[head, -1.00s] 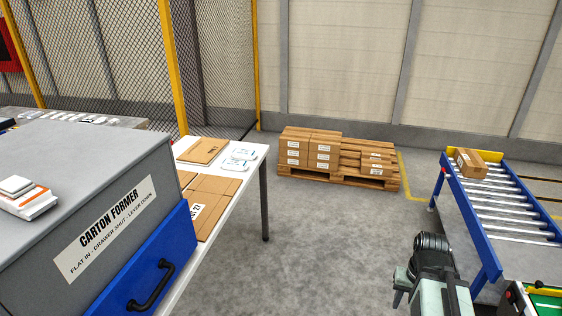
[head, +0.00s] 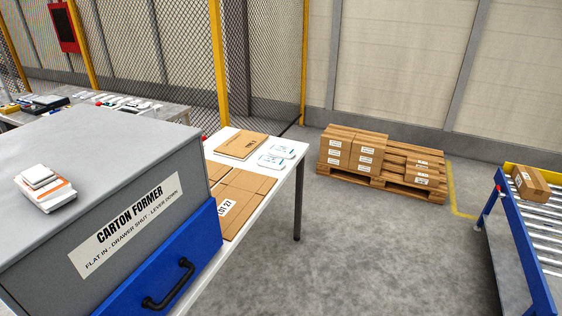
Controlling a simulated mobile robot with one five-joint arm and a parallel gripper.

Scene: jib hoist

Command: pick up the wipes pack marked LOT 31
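Two white packs with blue print (head: 283,152) lie at the far right corner of the white table (head: 253,208). They look like wipes packs, but their lot marks are too small to read. A small stack of white and orange items (head: 44,187) lies on top of the grey carton former (head: 110,160); no lot number is readable on it. I cannot tell which thing is marked LOT 31. My gripper is not in view.
Flat brown cartons (head: 246,194), one marked LOT 27, lie on the white table. A pallet of boxes (head: 380,165) stands by the wall. A blue roller conveyor (head: 515,245) with a carton (head: 530,182) stands at right. The floor between (head: 385,255) is clear.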

